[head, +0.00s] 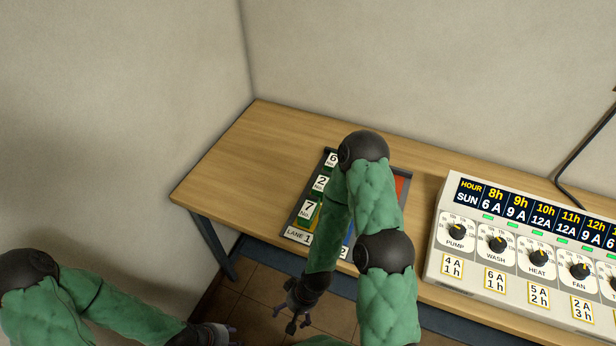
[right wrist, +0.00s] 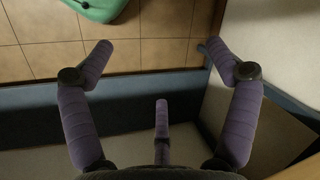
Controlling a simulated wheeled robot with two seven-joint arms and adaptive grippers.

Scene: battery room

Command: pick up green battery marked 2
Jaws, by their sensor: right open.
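The green battery marked 2 (head: 320,184) lies in the lane at the left of a dark tray (head: 299,206) on the wooden table. It sits between the batteries marked 6 (head: 332,159) and 7 (head: 309,209). My right arm covers the tray's middle and part of its right side. My right gripper (head: 297,312) is open and empty, in front of the table and lower in the picture than the tray. In the right wrist view its spread fingers (right wrist: 160,75) have nothing between them. My left gripper (head: 222,334) is at the bottom edge, partly cut off.
A white control panel (head: 449,268) with knobs and a schedule display stands on the table to the right. A LANE 1 label (head: 298,236) marks the tray's front. The table's left part (head: 240,160) is bare. Walls close off the back and left.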

